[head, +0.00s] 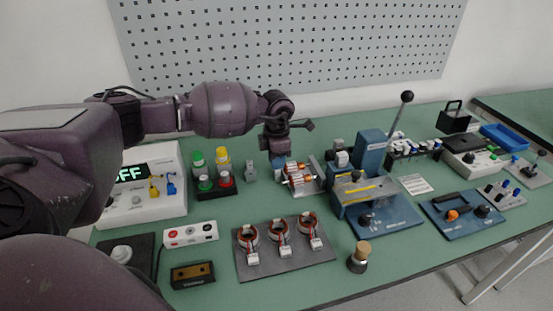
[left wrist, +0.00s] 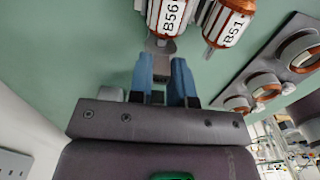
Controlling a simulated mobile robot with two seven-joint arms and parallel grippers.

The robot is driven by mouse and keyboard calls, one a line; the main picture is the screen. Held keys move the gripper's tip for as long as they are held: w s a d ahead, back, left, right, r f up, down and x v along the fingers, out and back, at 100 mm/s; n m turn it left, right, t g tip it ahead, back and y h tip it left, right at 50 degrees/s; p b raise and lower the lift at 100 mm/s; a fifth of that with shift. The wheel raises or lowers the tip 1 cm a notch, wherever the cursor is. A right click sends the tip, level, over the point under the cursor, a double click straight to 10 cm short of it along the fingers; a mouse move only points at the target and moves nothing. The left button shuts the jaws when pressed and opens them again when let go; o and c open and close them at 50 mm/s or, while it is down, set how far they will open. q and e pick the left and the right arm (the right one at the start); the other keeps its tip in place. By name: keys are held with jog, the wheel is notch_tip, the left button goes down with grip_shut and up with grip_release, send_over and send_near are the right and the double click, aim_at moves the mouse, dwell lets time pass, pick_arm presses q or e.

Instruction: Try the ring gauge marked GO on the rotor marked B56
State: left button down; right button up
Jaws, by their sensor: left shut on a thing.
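The rotor marked B56 (left wrist: 168,15) shows at the top of the left wrist view, with a white label, copper-coloured ends and its shaft toward my fingers. My left gripper (left wrist: 162,75) has its blue fingers shut on the near end of this rotor's shaft; the fingers partly hide the grip. In the head view the left gripper (head: 278,157) points down beside the rotors (head: 297,174) on the bench. The rotor marked B51 (left wrist: 227,23) lies just right of B56, apart from it. I cannot make out a ring gauge marked GO. My right gripper is not in view.
Three stators (head: 280,239) sit on a grey plate (head: 283,264) in front. A blue lever press (head: 370,152) stands right of the rotors. Colored pots (head: 205,183) and a display unit (head: 140,205) are on the left. Bench between rotors and stator plate is clear.

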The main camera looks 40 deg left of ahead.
pick_arm(q)
jog(key=shift+w+d, duration=0.1)
dwell(0.3)
jog(key=shift+w+d, duration=0.1)
jog(key=shift+w, duration=0.05)
dwell(0.4)
dwell(0.7)
jog(key=shift+s+a, duration=0.3)
jog(key=shift+s, duration=0.05)
dwell(0.4)
jog(key=shift+s+a+p, duration=0.25)
jog(key=shift+s+p, duration=0.05)
dwell(0.4)
jog(key=shift+s+a, duration=0.25)
jog(key=shift+s, duration=0.05)
dwell(0.5)
jog(key=shift+r, duration=0.1)
